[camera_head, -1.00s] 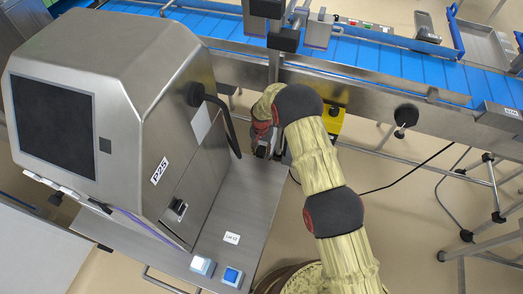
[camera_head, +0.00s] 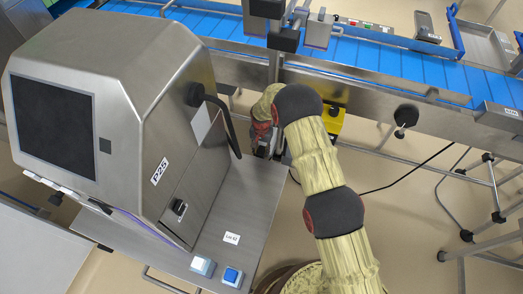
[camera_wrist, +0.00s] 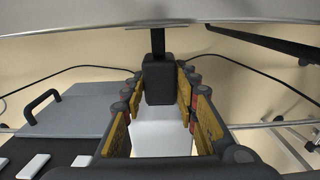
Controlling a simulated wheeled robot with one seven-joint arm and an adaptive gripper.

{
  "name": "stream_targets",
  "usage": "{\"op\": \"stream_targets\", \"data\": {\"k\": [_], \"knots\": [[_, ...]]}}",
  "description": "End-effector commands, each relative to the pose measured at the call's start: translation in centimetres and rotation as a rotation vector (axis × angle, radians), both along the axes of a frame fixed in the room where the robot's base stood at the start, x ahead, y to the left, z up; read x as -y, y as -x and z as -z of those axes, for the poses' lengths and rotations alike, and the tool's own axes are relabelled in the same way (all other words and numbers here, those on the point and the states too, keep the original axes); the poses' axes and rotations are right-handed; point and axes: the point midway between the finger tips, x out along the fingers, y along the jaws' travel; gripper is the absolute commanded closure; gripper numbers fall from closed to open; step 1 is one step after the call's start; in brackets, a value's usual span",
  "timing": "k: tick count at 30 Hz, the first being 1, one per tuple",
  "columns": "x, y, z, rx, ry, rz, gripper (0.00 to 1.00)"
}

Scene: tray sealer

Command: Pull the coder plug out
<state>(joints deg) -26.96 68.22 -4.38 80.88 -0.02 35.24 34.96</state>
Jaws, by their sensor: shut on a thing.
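The coder plug (camera_wrist: 160,82) is a black block in the wrist view, with a thin black stem or cable running up from it to a steel edge. My gripper (camera_wrist: 161,92) has its yellow-padded fingers on both sides of the plug and is shut on it. In the head view my gripper (camera_head: 264,148) points down beside the right edge of the machine's steel shelf, below the conveyor. The plug is hidden there by my arm. I cannot tell whether the plug is seated in a socket.
The steel machine (camera_head: 110,100) labelled P25, with a dark screen, stands left. A thick black cable (camera_head: 226,123) arcs from its side near my gripper. The blue conveyor (camera_head: 370,58) runs behind. A yellow box (camera_head: 332,124) sits just right of my gripper. Open floor lies right.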

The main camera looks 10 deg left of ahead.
Motion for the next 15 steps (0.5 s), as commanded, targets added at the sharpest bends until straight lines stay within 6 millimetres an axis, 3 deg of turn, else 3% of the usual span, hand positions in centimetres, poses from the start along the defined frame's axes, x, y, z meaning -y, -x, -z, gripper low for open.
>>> {"op": "stream_targets", "data": {"k": [7,15], "knots": [[-0.4,2.8,-0.1,-0.002,0.001,-0.001,1.0],[-0.4,2.9,0.0,-0.001,0.0,0.0,1.0]]}}
